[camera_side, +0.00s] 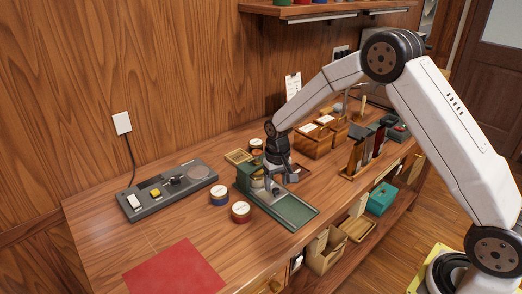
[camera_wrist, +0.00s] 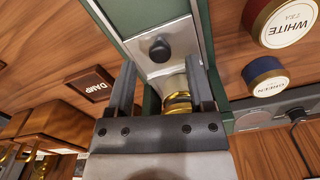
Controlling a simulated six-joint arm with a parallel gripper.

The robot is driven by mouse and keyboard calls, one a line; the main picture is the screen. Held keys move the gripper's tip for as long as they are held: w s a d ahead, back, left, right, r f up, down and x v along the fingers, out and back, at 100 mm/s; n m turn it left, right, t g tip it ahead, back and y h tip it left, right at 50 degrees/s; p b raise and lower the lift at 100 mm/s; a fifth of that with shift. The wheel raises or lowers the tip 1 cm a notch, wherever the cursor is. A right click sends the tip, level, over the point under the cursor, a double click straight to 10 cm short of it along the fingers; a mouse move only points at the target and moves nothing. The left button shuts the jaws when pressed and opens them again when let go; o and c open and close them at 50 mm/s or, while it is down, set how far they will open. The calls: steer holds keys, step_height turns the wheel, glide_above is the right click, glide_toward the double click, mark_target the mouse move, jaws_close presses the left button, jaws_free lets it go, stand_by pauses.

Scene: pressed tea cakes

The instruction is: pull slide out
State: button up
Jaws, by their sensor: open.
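The green press (camera_side: 245,178) stands on the bench, with a long green-edged bed (camera_side: 290,212) reaching toward the front edge. In the wrist view, a pale metal slide plate (camera_wrist: 180,44) lies between green rails (camera_wrist: 206,30). A black round knob (camera_wrist: 160,50) stands on it. My gripper (camera_wrist: 160,65) is open, one finger on each side, with the knob just beyond the fingertips; I cannot tell whether anything touches. A brass part (camera_wrist: 177,101) shows between the fingers, partly hidden. In the side view my gripper (camera_side: 277,176) is low over the press and hides the knob.
A blue tin (camera_side: 219,195) and a red tin (camera_side: 241,212) stand left of the press. A grey device (camera_side: 168,190) lies further left, and a red mat (camera_side: 175,270) in front. Wooden boxes (camera_side: 313,142) stand behind at right. A dark DAMP box (camera_wrist: 90,85) is near my gripper.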

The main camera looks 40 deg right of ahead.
steer(key=shift+f, duration=0.95)
jaws_close()
stand_by(0.8)
